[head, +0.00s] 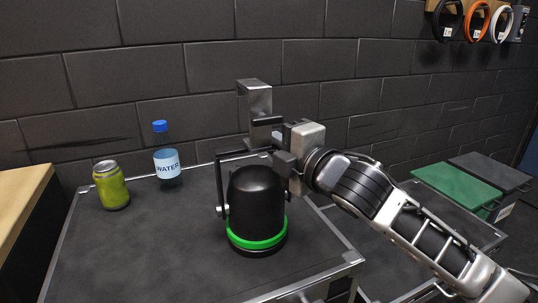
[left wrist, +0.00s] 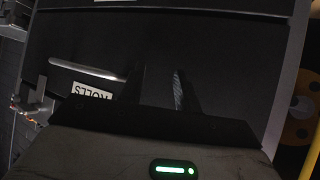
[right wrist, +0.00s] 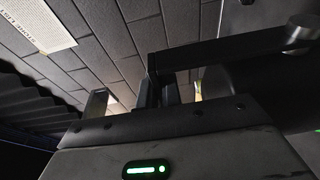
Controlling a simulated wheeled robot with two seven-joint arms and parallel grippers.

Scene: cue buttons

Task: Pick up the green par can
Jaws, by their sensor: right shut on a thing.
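The green par can (head: 257,200) is a black rounded lamp housing with a bright green ring near its base. It stands upright on the dark case top, with a black yoke around it. My right gripper (head: 279,150) is shut on the par can at its yoke, up by the clamp end. In the right wrist view the fingers (right wrist: 160,92) are close together beside the black yoke bar (right wrist: 235,47); the exact contact is hard to see. My left gripper (left wrist: 162,88) is open and empty in the left wrist view, and is outside the head view.
A water bottle (head: 167,165) and a yellow-green drink can (head: 111,186) stand left of the par can on the case top (head: 130,255). A brick wall rises behind. Green and grey lidded boxes (head: 457,188) are at right.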

